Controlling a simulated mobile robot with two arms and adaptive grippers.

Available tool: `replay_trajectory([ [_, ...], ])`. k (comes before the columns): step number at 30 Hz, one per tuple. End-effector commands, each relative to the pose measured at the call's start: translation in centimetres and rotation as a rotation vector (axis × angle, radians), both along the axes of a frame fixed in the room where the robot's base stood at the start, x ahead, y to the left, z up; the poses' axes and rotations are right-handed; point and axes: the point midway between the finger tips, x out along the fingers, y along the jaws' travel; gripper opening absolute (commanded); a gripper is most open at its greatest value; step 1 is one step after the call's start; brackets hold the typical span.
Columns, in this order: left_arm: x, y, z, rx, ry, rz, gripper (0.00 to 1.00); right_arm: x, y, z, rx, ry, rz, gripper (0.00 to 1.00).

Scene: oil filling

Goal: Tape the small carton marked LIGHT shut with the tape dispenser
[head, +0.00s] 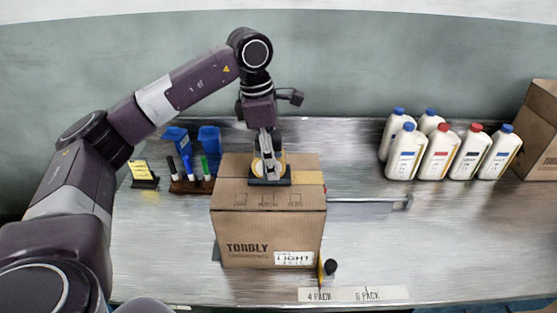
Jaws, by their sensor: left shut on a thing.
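The small brown carton (240,226) stands upright on the metal table in the head view, with TORBLY printed on its front and a white LIGHT label (294,258) at the lower right. Its top looks closed, and a yellowish tape-like strip (308,178) shows on the right part of the top. My left gripper (267,160) points down over the carton's top and is shut on the tape dispenser (270,181), which has a dark base and a yellowish roll. The dispenser appears to rest on the carton's top; exact contact is hard to tell. My right gripper is out of view.
Several white bottles (437,153) with blue or red caps stand at the back right, beside a larger carton (541,125). A marker rack (190,186), blue bins (209,137) and a yellow note stand (143,174) are left. A metal bar (372,203) lies right of the carton.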

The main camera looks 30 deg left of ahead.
Motion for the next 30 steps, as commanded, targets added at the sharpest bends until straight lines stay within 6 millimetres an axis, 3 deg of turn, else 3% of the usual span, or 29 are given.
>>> replay_trajectory([
  [30,-2.5,4.0,-0.2,0.002,0.004,0.002,0.24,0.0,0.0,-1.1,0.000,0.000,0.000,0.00],
])
